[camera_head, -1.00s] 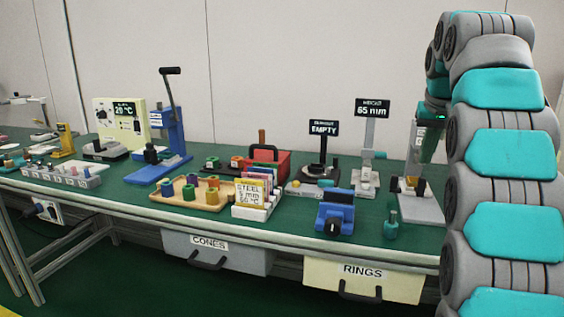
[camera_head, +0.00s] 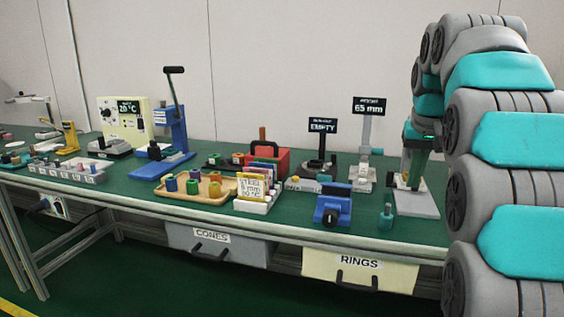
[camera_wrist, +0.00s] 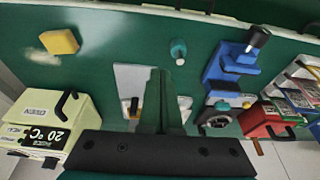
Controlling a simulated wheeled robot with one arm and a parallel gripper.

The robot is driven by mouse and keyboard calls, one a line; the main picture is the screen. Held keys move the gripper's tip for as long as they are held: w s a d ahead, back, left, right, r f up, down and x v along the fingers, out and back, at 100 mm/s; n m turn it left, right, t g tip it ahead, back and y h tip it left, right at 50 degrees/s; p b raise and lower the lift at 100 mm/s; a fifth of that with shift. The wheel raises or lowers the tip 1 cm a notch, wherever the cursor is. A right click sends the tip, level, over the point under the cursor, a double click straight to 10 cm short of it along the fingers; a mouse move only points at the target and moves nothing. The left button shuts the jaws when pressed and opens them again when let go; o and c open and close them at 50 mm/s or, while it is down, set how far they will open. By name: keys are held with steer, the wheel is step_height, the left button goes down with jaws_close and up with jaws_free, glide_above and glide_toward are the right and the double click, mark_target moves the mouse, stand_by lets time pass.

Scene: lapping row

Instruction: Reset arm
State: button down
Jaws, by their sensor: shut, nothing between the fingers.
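My gripper (camera_head: 404,182) hangs at the right of the bench in the head view, in front of my arm and over a light grey plate (camera_head: 416,205). How far it is above the plate is hard to tell. In the wrist view my gripper (camera_wrist: 164,75) points away from the camera, its two dark green fingers together with nothing between them. The plate (camera_wrist: 130,77) shows behind the fingers there. My arm rises in a grey and teal stack along the right edge of the head view.
The green bench (camera_head: 120,196) is crowded: a blue press (camera_head: 172,130), a cream oven (camera_head: 125,125), a wooden tray (camera_head: 215,196), a red box (camera_head: 270,157), a blue vise (camera_head: 333,207) and a teal bottle (camera_head: 386,217). Two signs (camera_head: 322,125) (camera_head: 369,106) stand near my gripper. Drawers hang below.

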steer(key=s+a+f+n+g, duration=0.1)
steer(key=s+a+f, duration=0.3)
steer(key=s+f, duration=0.5)
steer(key=s+a+f+n+g, duration=0.1)
steer(key=s+a+f, duration=0.3)
steer(key=s, duration=1.2)
steer(key=s+a+f+g, duration=0.3)
steer(key=s+a+f, duration=0.2)
steer(key=s+f, duration=0.7)
steer(key=shift+s+f+n+y, duration=0.25)
steer(key=shift+f+n+y, duration=0.15)
steer(key=shift+f, duration=0.45)
